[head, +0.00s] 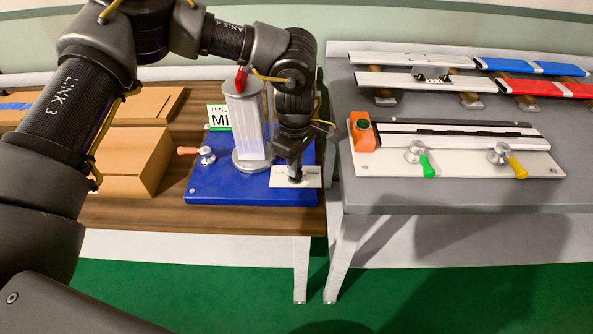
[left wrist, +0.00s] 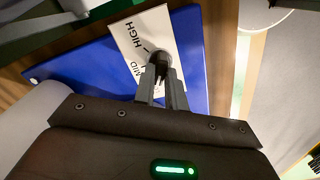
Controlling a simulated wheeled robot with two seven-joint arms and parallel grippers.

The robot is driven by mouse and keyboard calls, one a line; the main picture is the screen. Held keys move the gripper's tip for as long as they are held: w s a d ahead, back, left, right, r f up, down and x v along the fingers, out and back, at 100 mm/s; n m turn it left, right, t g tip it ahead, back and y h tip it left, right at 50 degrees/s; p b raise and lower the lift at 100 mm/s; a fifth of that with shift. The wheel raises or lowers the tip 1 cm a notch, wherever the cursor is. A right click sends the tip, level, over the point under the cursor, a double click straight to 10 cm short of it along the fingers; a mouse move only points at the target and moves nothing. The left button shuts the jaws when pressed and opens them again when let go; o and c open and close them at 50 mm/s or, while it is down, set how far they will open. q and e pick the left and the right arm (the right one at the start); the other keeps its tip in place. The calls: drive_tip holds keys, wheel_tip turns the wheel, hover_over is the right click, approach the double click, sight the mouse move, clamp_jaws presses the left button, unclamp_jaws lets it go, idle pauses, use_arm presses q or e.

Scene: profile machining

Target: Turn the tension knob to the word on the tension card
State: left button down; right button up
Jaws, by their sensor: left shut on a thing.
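The blue fixture base (head: 215,188) sits on the wooden table. A white dial plate (head: 310,178) lies on its right part. In the left wrist view the plate (left wrist: 135,35) shows the words HIGH and MID; its rest is hidden. My left gripper (head: 294,172) points down at the plate. In the left wrist view its fingers (left wrist: 163,80) are shut on the dark tension knob (left wrist: 160,62). The knob's pointer direction cannot be told.
The silver cylinder (head: 246,120) with a red top stands on the base beside my left gripper. An orange-handled clamp (head: 205,155) is at its left. Cardboard boxes (head: 120,158) lie further left. A grey table (head: 450,195) with clamps and profiles stands at the right.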

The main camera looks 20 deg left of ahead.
use_arm(q)
drive_tip(key=m, duration=0.4)
drive_tip(key=shift+m, duration=0.3)
drive_tip(key=m, duration=0.3)
drive_tip(key=shift+p, duration=0.4)
drive_tip(key=shift+m, duration=0.8)
